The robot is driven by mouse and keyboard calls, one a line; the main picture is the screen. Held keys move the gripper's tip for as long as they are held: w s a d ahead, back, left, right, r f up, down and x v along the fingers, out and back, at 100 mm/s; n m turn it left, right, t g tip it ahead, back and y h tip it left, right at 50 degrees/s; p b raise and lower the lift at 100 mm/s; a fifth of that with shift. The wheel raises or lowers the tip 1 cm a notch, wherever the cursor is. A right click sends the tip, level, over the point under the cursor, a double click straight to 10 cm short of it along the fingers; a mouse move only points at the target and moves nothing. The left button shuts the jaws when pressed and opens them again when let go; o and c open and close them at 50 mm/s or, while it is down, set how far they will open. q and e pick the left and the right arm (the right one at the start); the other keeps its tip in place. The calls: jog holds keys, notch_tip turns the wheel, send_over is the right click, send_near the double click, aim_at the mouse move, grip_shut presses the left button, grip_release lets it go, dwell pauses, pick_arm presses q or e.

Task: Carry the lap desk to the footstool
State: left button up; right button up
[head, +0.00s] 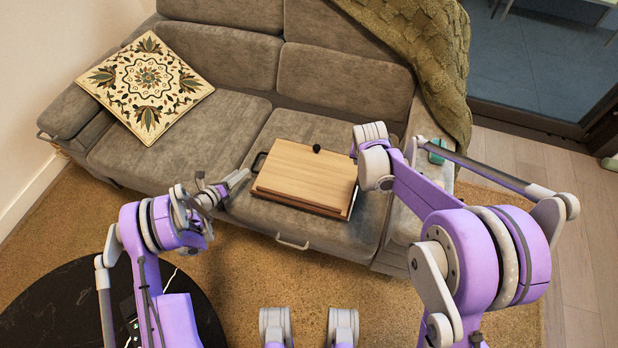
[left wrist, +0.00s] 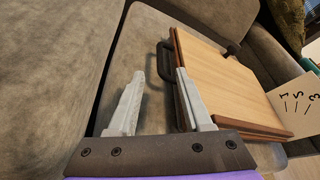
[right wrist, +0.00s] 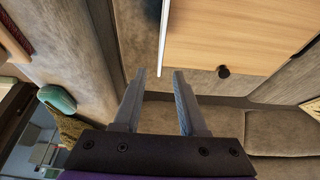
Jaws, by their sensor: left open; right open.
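The lap desk (head: 303,172), a light wooden board with a dark brown ledge and a small black knob, lies on the right part of the sofa seat. A black handle (left wrist: 164,62) sticks out from its left side. My left gripper (head: 238,180) is open beside that side. In the left wrist view, the handle is just beyond the open fingertips (left wrist: 160,75), and one finger overlaps the desk's edge. My right gripper (right wrist: 158,72) is open at the desk's right edge; in the head view my wrist hides its fingers. I cannot make out a footstool.
The grey sofa (head: 195,140) has a patterned cushion (head: 148,85) at left and a green knitted throw (head: 435,50) at right. A green object (head: 436,150) lies on the right armrest. A round black table (head: 60,310) stands at lower left. Tan rug (head: 240,275) covers the floor in front.

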pick_arm(q)
jog(key=x, duration=0.9)
pick_arm(e)
jog(key=x, duration=0.9)
pick_arm(q)
jog(key=c, duration=0.7)
pick_arm(e)
grip_shut()
pick_arm(q)
grip_shut()
jog(key=shift+a+r, duration=0.1)
pick_arm(e)
jog(key=shift+r, duration=0.1)
